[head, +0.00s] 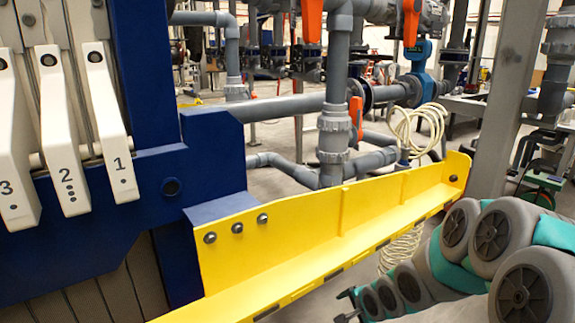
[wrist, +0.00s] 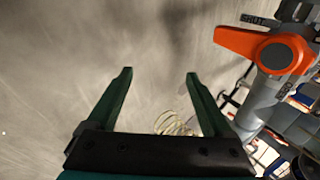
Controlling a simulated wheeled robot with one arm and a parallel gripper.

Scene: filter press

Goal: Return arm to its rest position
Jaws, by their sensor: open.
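My gripper (wrist: 160,74) is open and empty in the wrist view. Its two dark green fingers stand apart over bare grey floor. In the head view my grey and teal arm comes in from the lower right, folded, and the gripper end (head: 346,305) shows small and dark at its left end, below the yellow beam. It is partly cut off by the picture's bottom edge, and nothing shows held in it.
A yellow beam (head: 320,232) runs from the blue press frame (head: 165,125) to the right, close to my arm. Grey pipes stand behind it. A grey post (head: 503,95) rises at the right. An orange valve handle (wrist: 248,42) and coiled cream hose (wrist: 172,124) show in the wrist view.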

